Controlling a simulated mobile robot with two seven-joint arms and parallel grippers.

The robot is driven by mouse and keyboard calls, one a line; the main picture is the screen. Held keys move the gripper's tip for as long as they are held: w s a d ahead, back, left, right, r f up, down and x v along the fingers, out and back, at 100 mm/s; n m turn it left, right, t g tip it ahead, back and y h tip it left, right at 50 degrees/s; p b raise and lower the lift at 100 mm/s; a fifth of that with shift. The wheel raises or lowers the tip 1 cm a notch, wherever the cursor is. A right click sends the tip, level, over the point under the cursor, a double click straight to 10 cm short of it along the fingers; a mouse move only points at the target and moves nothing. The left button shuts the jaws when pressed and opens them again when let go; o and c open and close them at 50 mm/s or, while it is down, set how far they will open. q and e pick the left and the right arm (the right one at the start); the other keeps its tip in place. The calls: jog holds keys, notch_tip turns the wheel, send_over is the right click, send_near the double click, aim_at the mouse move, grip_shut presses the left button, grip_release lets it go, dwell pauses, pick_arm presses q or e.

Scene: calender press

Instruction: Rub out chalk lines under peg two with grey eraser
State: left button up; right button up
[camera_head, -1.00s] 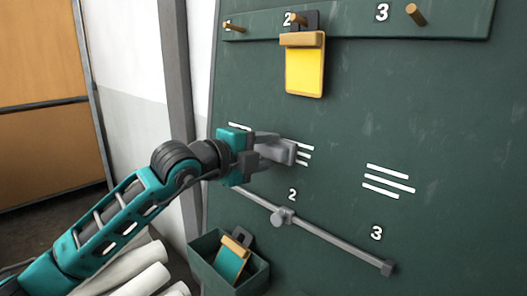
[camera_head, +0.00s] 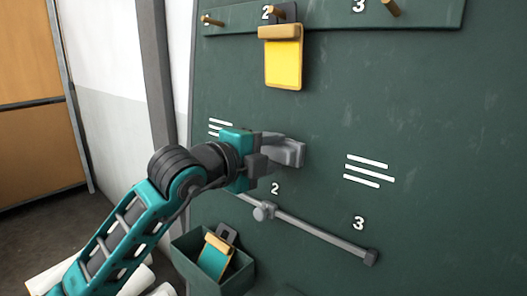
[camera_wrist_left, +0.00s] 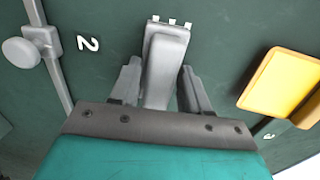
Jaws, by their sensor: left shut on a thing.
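My left gripper (camera_head: 272,150) is shut on the grey eraser (camera_head: 291,153), which is at the green board above the lower label 2 (camera_head: 275,188). The eraser also shows between the fingers in the left wrist view (camera_wrist_left: 165,60). There, short white chalk ends (camera_wrist_left: 172,21) show just past its far edge; the rest of these lines is not seen. In the head view no chalk shows around the eraser. Peg two (camera_head: 275,11) is above, with a yellow piece with a tan bar (camera_head: 283,65) hanging from it. My right gripper is not in view.
Other chalk lines are at the left (camera_head: 220,128) and right (camera_head: 368,170). A sloping rail (camera_head: 320,234) with a round knob crosses below the eraser. A green box (camera_head: 238,281) holding a teal piece (camera_head: 215,257) is lower left.

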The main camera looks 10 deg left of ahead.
aim_at(283, 157)
pick_arm(q)
jog(key=shift+s+d, duration=0.45)
jog(key=shift+d, duration=0.25)
jog(key=shift+s+d, duration=0.45)
jog(key=shift+d, duration=0.2)
